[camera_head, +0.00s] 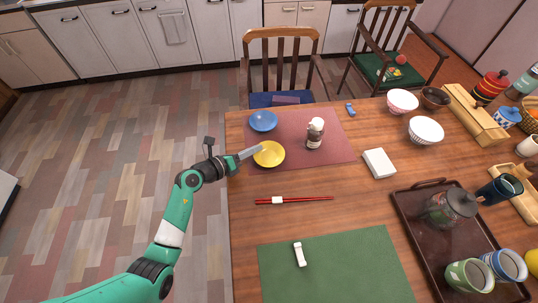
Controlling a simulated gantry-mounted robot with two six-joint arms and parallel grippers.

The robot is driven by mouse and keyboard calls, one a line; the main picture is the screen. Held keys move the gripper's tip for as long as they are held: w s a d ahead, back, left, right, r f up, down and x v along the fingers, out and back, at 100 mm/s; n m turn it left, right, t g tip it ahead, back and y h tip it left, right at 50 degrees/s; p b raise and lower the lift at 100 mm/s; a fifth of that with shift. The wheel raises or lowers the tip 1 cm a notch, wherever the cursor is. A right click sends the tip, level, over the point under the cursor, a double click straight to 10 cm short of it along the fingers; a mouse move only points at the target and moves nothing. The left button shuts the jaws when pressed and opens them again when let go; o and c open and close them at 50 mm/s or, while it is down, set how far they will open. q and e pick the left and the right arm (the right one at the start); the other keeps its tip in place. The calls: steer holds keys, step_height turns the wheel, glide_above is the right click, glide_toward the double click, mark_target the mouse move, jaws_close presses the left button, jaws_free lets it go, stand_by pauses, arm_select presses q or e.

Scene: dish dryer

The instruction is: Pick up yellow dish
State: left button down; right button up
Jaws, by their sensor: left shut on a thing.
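The yellow dish (269,155) is a shallow round dish on the dark red placemat, at the table's left edge in the head view. My left gripper (256,151) reaches in from the left and is shut on the dish's left rim. The dish looks roughly level; whether it touches the placemat I cannot tell. My right gripper is not in view.
A blue dish (263,120) lies just behind the yellow one. A bottle (315,134) stands to its right on the placemat (335,152). Red chopsticks (310,199) lie in front. A dark tray (420,254) with a jar and cups fills the right side.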

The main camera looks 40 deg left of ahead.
arm_select(q)
steer(key=r+p, duration=0.4)
steer(key=shift+s+r, duration=0.2)
steer(key=shift+r, duration=0.05)
steer(key=s+d+r+p, duration=0.2)
steer(key=s+r+p, duration=0.6)
steer(key=s, duration=0.5)
steer(key=shift+s+d+r, duration=0.2)
steer(key=shift+s+d, duration=0.05)
steer(key=shift+d, duration=0.05)
